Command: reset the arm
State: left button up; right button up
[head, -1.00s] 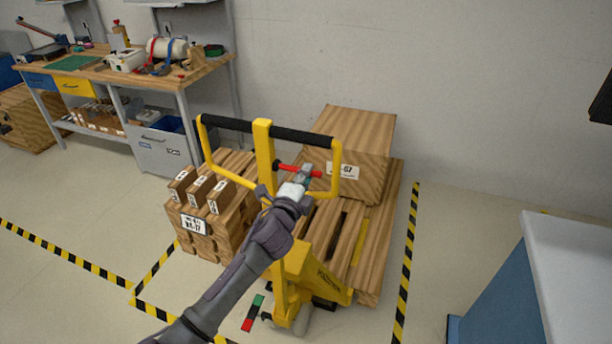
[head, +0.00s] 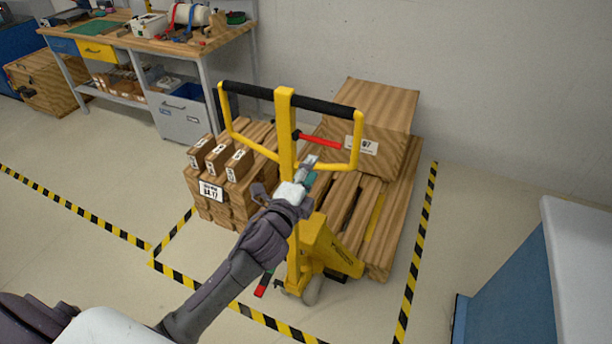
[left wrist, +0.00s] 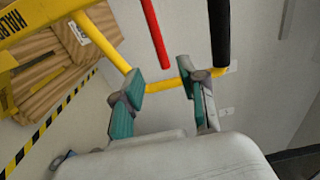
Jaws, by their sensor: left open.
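My left gripper (head: 306,172) is in front of the yellow handle frame (head: 358,142) of a pallet jack (head: 330,250), below its red lever (head: 318,141). In the left wrist view its two teal-padded fingers (left wrist: 162,92) stand apart with nothing between the pads. The yellow handle bar (left wrist: 182,86) passes just beyond the fingertips; I cannot tell whether they touch it. The red lever (left wrist: 155,32) and the black grip (left wrist: 219,35) lie farther ahead. My right gripper is out of view.
A workbench (head: 215,45) is at the back left, a blue-sided white-topped unit (head: 510,290) at the right. Striped tape (head: 412,275) marks the floor.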

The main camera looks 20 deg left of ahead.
pick_arm(q)
jog(key=shift+s, duration=1.05)
jog(key=s+a+f+n+g+b, duration=0.1)
jog(key=s+f+n+g, duration=0.15)
jog(key=f, duration=1.05)
jog(key=s+a+f+n+g+b, duration=0.1)
jog(key=f+n+g, duration=0.15)
jog(key=f, duration=0.95)
jog(key=s+a+f+n+g+b, duration=0.1)
jog(key=s+f+g, duration=0.1)
jog(key=s+f, duration=0.45)
jog(key=s+a+f+n+g+b, duration=0.1)
jog(key=s+f+n+g, duration=0.15)
jog(key=f, duration=0.75)
jog(key=s+f+n+g, duration=0.2)
jog(key=s+f, duration=0.5)
jog(key=s, duration=0.4)
jog(key=s+f+n+g+b, duration=0.1)
jog(key=s+f+n+g, duration=0.2)
jog(key=s+f, duration=0.5)
jog(key=s+f+n+g+b, duration=0.1)
jog(key=s+f, duration=0.6)
jog(key=s, duration=0.9)
jog(key=shift+d+f+n+g+y, duration=0.3)
jog(key=shift+d+n+g, duration=0.15)
jog(key=shift+n+g, duration=0.3)
jog(key=shift+r, duration=0.1)
